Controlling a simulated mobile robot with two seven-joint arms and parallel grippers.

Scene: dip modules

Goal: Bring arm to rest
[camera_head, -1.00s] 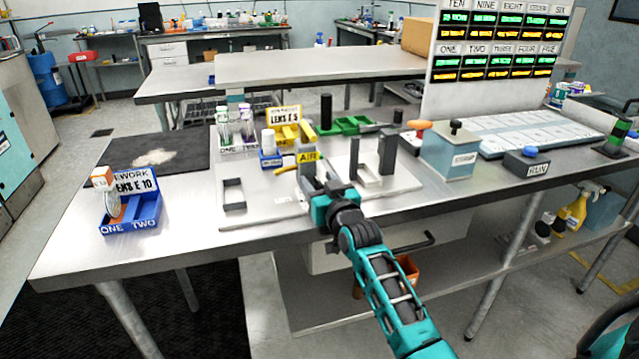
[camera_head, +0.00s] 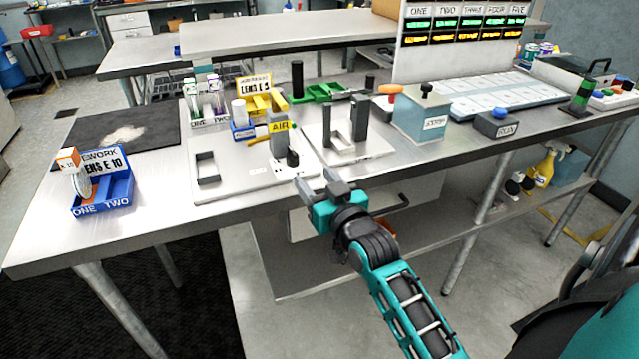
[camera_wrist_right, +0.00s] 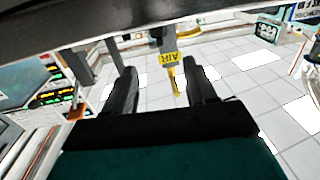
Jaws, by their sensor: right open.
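My right gripper (camera_head: 318,184) is open and empty in the head view. It is at the front edge of the metal workbench (camera_head: 120,222), in front of the grey plate with the AIR post. In the right wrist view, its two dark fingers (camera_wrist_right: 163,92) stand apart with nothing between them. The grey post with the yellow AIR label (camera_head: 279,126) stands beyond the gripper; it also shows in the right wrist view (camera_wrist_right: 168,57), past the fingers and apart from them. My left gripper is not in view.
A blue tray marked ONE TWO (camera_head: 101,207) stands at the left. A grey-blue box (camera_head: 420,116) and a RUN button box (camera_head: 497,124) stand at the right. A grey fixture with two uprights (camera_head: 345,138) sits behind the gripper. The bench's front left is bare.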

